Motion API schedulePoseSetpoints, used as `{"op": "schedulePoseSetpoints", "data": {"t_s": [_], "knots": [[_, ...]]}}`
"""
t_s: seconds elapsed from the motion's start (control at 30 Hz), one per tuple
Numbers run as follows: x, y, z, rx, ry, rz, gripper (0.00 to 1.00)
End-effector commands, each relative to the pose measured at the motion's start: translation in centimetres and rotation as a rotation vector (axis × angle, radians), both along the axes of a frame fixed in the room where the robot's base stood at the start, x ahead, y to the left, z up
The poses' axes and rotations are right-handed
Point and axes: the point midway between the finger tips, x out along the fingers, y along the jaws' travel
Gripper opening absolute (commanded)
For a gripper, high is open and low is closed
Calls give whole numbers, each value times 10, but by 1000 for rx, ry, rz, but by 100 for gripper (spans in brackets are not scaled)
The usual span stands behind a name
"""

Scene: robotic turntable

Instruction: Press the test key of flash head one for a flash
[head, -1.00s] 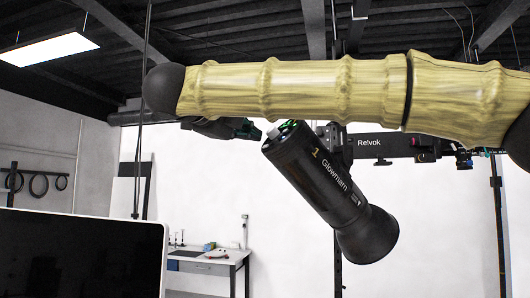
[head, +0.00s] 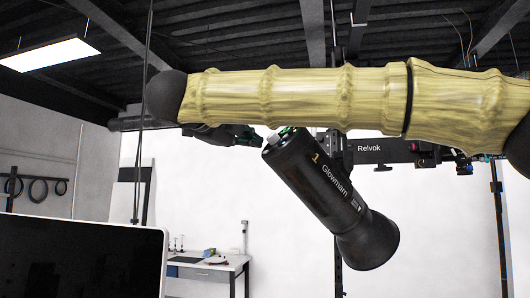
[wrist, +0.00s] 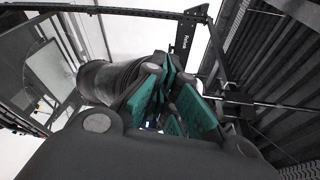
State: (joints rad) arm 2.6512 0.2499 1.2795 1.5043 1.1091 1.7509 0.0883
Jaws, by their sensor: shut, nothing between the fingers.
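Flash head one (head: 322,190) is a black cylinder marked "1" and "Glowmam", in the middle of the head view. It hangs tilted, its flared front down to the right and its rear end up to the left. My gripper (head: 256,137) is shut and empty, its green fingers close beside that rear end, partly below my arm. I cannot tell whether the fingertips touch it. In the wrist view the teal fingers (wrist: 172,105) lie together in front of the flash head's dark body (wrist: 108,80). The test key is not distinguishable; a small bright spot shows near the fingers.
A dark "Relvok" rail (head: 395,150) runs behind the flash head, on an upright post. My arm crosses above the flash head. A screen (head: 80,255) stands at the lower left. A workbench (head: 205,265) stands far back by the white wall.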

Motion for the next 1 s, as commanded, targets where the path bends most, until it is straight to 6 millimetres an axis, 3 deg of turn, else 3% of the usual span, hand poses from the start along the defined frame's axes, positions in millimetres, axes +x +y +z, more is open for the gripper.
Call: {"op": "schedulePoseSetpoints", "data": {"t_s": [1.0], "knots": [[3,-6,-6,0,0,0,0]]}}
